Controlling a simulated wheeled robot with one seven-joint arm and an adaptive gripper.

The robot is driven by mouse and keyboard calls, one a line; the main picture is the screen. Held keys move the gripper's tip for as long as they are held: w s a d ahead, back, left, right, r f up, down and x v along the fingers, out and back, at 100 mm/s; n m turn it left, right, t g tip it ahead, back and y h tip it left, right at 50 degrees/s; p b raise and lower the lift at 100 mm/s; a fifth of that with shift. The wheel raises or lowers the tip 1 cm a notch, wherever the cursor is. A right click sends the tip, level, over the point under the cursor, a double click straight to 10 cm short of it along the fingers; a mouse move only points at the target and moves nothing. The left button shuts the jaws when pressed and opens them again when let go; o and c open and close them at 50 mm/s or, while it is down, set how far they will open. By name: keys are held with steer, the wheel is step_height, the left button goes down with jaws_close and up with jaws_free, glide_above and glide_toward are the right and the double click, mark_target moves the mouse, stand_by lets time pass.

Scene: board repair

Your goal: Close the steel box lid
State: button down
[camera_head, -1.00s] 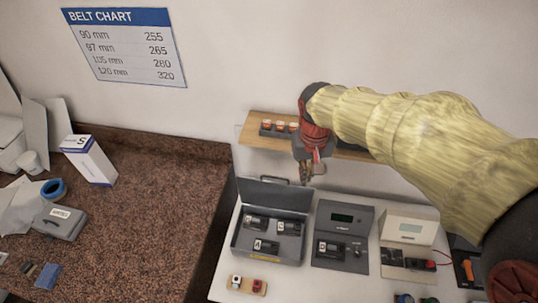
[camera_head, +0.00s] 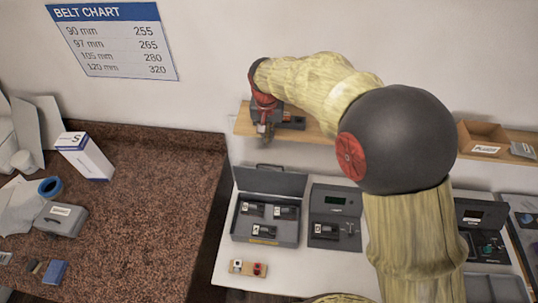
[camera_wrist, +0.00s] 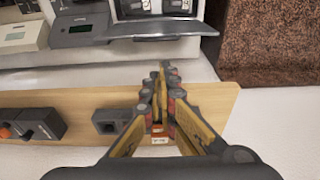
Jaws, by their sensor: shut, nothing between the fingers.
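The grey steel box (camera_head: 258,239) stands on the white bench in the head view. Its lid (camera_head: 268,181) is raised at the back, with a handle on its far edge. Several small dark modules lie inside the box. My gripper (camera_head: 266,132) is above and behind the raised lid, in front of the wall shelf, apart from the lid. Its fingers are shut and empty. In the wrist view my fingertips (camera_wrist: 160,70) meet over the shelf, and the box with its raised lid (camera_wrist: 155,29) shows at the top.
A wooden shelf (camera_head: 320,132) holding small dark parts runs along the wall behind the box. A grey tester (camera_head: 334,218) stands right of the box. A small wooden block with plugs (camera_head: 247,268) lies in front. A brown speckled counter (camera_head: 150,215) is on the left.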

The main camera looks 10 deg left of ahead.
step_height(320, 180, down, 14)
steer(key=w, duration=0.2)
steer(key=shift+w+r+p, duration=0.15)
steer(key=shift+r+p, duration=0.05)
steer(key=shift+p, duration=0.25)
steer(key=shift+b, duration=0.3)
